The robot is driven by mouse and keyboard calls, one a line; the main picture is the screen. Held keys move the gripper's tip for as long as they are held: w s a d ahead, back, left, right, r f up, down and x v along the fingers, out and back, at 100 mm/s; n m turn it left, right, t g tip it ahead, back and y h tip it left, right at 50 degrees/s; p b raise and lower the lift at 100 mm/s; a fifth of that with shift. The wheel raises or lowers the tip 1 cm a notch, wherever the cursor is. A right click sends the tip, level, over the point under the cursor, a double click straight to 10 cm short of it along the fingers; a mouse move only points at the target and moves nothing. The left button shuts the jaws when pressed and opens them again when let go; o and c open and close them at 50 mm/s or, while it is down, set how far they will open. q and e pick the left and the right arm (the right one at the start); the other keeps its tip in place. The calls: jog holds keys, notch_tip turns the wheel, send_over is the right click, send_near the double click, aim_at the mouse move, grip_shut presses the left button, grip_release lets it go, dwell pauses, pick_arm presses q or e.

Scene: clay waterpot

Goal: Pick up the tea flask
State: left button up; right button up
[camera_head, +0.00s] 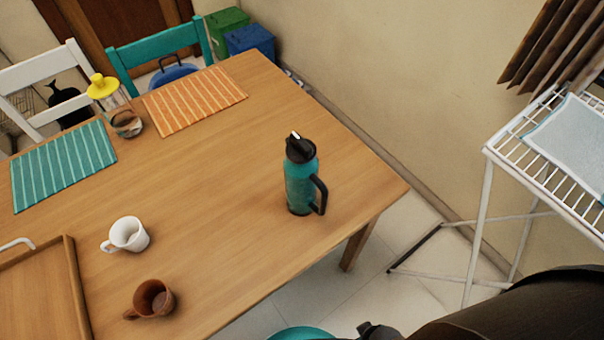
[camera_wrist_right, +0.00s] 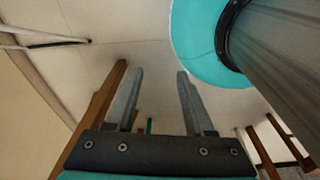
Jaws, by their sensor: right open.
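The tea flask (camera_head: 301,178) is teal with a black lid and a black side handle. It stands upright on the wooden table (camera_head: 215,170), near the table's right corner, with its handle toward the right. My right gripper (camera_wrist_right: 155,85) shows in the right wrist view, open and empty, with its two grey fingers apart. The floor and a table leg are beyond it, and the flask is not in that view. In the head view only a dark part of my right arm shows at the lower right. My left gripper is not in view.
A white cup (camera_head: 128,235), a brown cup (camera_head: 151,299) and a wooden tray (camera_head: 75,290) are at the near left. Placemats (camera_head: 195,102) and a glass jar (camera_head: 126,124) lie farther back. A white drying rack (camera_head: 484,190) stands at right. The table around the flask is clear.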

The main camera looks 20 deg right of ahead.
jog(key=w+a+r+t+p, duration=0.1)
jog(key=w+a+r, duration=0.1)
jog(key=w+r, duration=0.55)
jog(key=w+a+r+n+y+p, duration=0.15)
jog(key=w+r, duration=0.25)
jog(key=r, duration=0.7)
jog(key=w+a+r+t+p, duration=0.15)
jog(key=w+r, duration=0.35)
jog(key=r, duration=0.5)
jog(key=w+a+r+n+y, duration=0.3)
jog(key=w+a+r+n, duration=0.3)
jog(key=w+a+n, duration=0.15)
jog(key=w+d+r+n+g+p, duration=0.2)
jog(key=d+r+n+g, duration=0.3)
jog(key=d+r+n, duration=0.65)
jog(key=m+b, duration=0.1)
jog(key=m, duration=0.2)
send_near(323, 214)
jog(key=a+f, duration=0.1)
jog(key=f, duration=0.1)
jog(key=shift+a+b+x, duration=0.15)
jog(key=shift+b+x, duration=0.05)
jog(key=shift+x, duration=1.15)
jog(key=shift+a+b+x, duration=0.15)
jog(key=shift+b+x, duration=0.05)
jog(key=shift+x, duration=1.1)
jog(key=shift+w+r, duration=0.1)
jog(key=shift+w, duration=0.05)
